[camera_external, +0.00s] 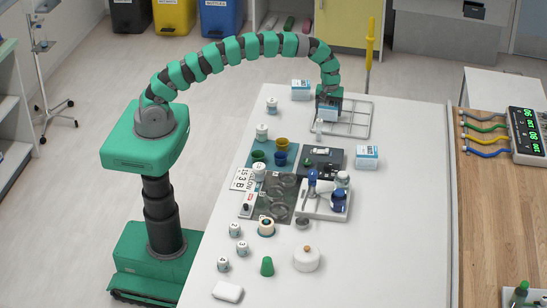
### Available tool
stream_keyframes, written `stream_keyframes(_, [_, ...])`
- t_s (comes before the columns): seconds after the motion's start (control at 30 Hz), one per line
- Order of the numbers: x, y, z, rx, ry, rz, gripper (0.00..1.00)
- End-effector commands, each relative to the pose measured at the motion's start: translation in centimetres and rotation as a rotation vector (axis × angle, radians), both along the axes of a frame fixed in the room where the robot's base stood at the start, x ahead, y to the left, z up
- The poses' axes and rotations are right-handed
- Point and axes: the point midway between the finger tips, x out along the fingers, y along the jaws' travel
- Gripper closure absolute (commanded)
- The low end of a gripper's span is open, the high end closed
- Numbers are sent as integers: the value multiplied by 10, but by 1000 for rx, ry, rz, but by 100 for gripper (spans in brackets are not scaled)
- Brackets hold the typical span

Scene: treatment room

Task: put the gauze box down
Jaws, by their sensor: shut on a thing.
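My gripper (328,103) is at the far end of the table, its arm arching over from the left. It is shut on a small white-and-blue box, which I take as the gauze box (328,115). The box is partly hidden by my gripper. It is over the left part of a wire rack (358,129); I cannot tell whether it touches the rack. Two similar white-and-blue boxes stand on the white table (400,220): one box (300,90) left of my gripper, another box (367,158) in front of the rack at right.
A small white item (318,131) stands close in front of the held box. A dark case (322,162), a white tray with blue bottles (325,204) and green cups (257,156) crowd the table's middle. The rack's right part and the table's right side are clear.

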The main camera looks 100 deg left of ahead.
Motion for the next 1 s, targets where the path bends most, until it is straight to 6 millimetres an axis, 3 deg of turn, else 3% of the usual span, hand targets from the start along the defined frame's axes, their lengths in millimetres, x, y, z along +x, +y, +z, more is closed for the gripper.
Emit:
stream_keyframes(0.17, [0, 0, -5, 0, 0, -1, 49])
stream_keyframes(0.2, [0, 0, -4, 0, 0, -1, 15])
stream_keyframes(0.23, [0, 0, -4, 0, 0, -1, 6])
stream_keyframes(0.27, [0, 0, -4, 0, 0, -1, 4])
stream_keyframes(0.67, [1, 0, 5, 2, -3, 0, 4])
stream_keyframes(1.0, [2, 0, 67, 2, -5, 0, 4])
